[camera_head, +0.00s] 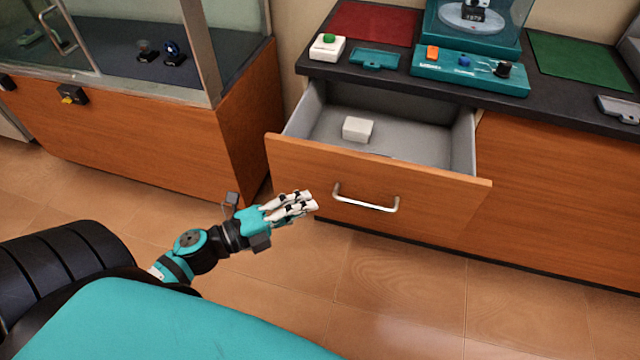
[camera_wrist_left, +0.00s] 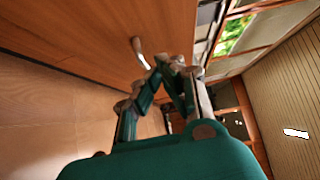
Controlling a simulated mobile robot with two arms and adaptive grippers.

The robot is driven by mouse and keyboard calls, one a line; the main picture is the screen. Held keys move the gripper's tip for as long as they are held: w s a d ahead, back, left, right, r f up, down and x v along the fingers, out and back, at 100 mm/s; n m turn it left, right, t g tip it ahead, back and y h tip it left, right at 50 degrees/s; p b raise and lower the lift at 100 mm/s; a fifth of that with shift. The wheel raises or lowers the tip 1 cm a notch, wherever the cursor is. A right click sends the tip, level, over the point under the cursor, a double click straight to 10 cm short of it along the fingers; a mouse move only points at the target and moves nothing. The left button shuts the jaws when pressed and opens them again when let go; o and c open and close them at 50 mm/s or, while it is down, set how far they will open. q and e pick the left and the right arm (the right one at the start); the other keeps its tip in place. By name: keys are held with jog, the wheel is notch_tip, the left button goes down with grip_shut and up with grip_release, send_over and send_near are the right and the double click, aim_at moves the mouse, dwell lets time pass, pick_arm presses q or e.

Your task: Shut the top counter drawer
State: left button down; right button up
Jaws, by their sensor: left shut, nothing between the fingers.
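The top counter drawer (camera_head: 440,187) is pulled out from the counter, with an orange-brown wood front and a grey inside. A silver bar handle (camera_head: 366,203) is on its front; part of it also shows in the left wrist view (camera_wrist_left: 138,48). A small white block (camera_head: 357,130) lies in the drawer. My left gripper (camera_head: 311,202) is shut and empty, just left of the handle and near the drawer front. Whether its fingertips touch the front I cannot tell. In the left wrist view its fingers (camera_wrist_left: 172,64) point toward the wood front. My right gripper is not in view.
The dark counter top (camera_head: 395,77) carries a white box with a green button (camera_head: 327,47), a teal tray (camera_head: 375,59) and a teal control panel (camera_head: 470,72). A glass display case (camera_head: 140,75) stands at the left. The tiled floor (camera_head: 400,290) before the drawer is clear.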

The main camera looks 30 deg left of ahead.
aim_at(341, 176)
pick_arm(q)
jog(key=shift+w+d, duration=0.2)
jog(key=shift+w, duration=2.9)
jog(key=shift+w, duration=0.1)
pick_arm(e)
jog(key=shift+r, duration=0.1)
